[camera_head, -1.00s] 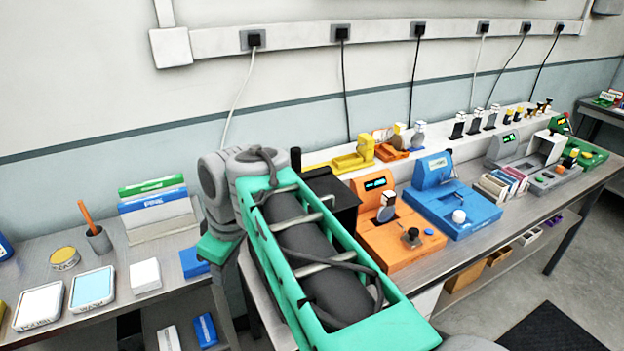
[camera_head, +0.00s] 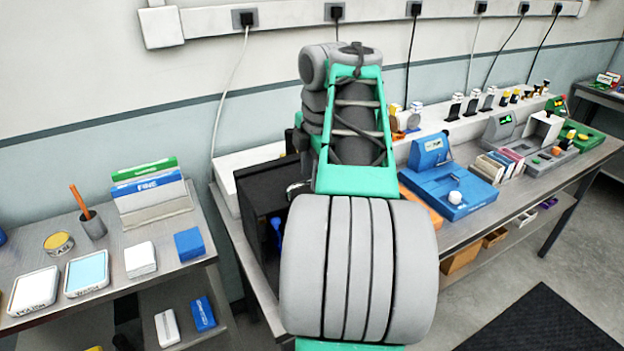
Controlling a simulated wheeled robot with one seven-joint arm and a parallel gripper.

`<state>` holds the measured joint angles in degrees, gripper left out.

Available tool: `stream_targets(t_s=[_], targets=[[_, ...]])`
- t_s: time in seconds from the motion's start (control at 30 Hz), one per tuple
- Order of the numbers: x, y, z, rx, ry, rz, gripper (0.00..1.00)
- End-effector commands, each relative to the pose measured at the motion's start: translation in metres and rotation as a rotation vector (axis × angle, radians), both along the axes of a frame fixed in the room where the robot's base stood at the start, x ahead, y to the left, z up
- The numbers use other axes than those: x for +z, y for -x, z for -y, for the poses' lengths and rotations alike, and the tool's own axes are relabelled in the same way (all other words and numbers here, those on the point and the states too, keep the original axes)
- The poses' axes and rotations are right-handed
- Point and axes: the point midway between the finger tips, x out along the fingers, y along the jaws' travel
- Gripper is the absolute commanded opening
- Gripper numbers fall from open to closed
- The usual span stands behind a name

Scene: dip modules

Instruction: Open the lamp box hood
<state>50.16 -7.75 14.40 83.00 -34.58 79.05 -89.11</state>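A black box (camera_head: 258,192), which looks like the lamp box, stands at the left end of the long bench. My arm covers its right side. A small blue part (camera_head: 277,232) shows at its dark right-hand face. I cannot tell how its hood stands. My gripper is hidden behind my green and grey arm, so its fingers and anything in them do not show.
An orange station (camera_head: 422,205) is mostly behind my arm, with a blue station (camera_head: 450,190) to its right. A side table (camera_head: 110,245) at left holds pads, a cup and card holders. A dark mat (camera_head: 545,320) lies on the floor.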

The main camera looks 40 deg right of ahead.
Motion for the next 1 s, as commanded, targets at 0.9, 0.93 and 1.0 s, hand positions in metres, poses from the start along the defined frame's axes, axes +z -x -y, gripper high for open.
stream_targets(t_s=[0.9, 0.93, 1.0], targets=[[0.0011, 0.0001, -0.0002, -0.001, 0.000, 0.000, 0.00], [0.0011, 0.0001, -0.0002, -0.001, 0.000, 0.000, 0.00], [0.0011, 0.0001, -0.0002, -0.001, 0.000, 0.000, 0.00]])
